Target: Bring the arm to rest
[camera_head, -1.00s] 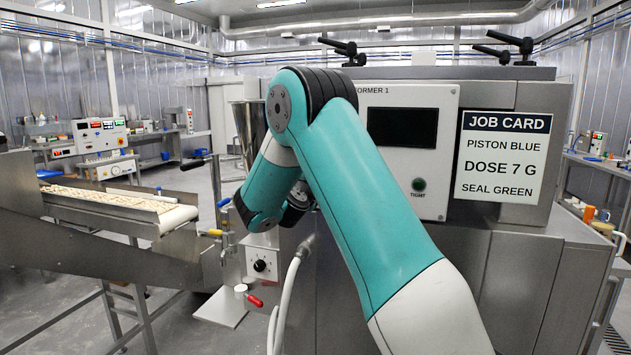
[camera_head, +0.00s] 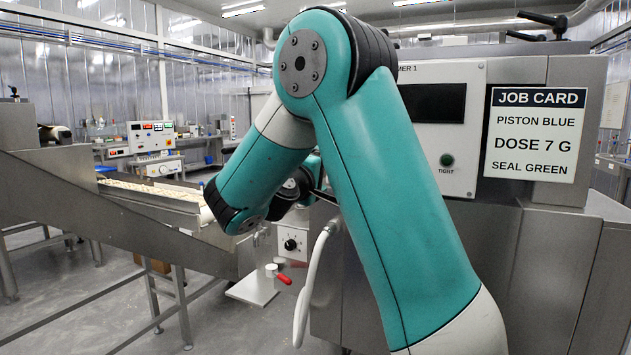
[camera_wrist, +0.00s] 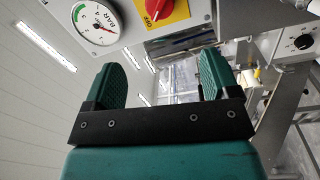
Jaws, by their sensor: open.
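My gripper (camera_wrist: 160,80) shows in the wrist view with its two green fingers apart and nothing between them. Beyond the fingers are a pressure gauge (camera_wrist: 96,22), a red knob (camera_wrist: 158,8) on a yellow plate and, at the right, a panel with a black dial (camera_wrist: 302,42). I cannot tell how close the fingers are to the gauge panel. In the head view my teal arm is folded, its elbow high in the middle, and it hides the gripper.
The former machine with its job card (camera_head: 535,134) stands behind my arm at the right. A conveyor (camera_head: 150,190) with pasta pieces runs at the left. A red-handled lever (camera_head: 284,279) sits on a plate below the dial box (camera_head: 291,244). Floor shows at lower left.

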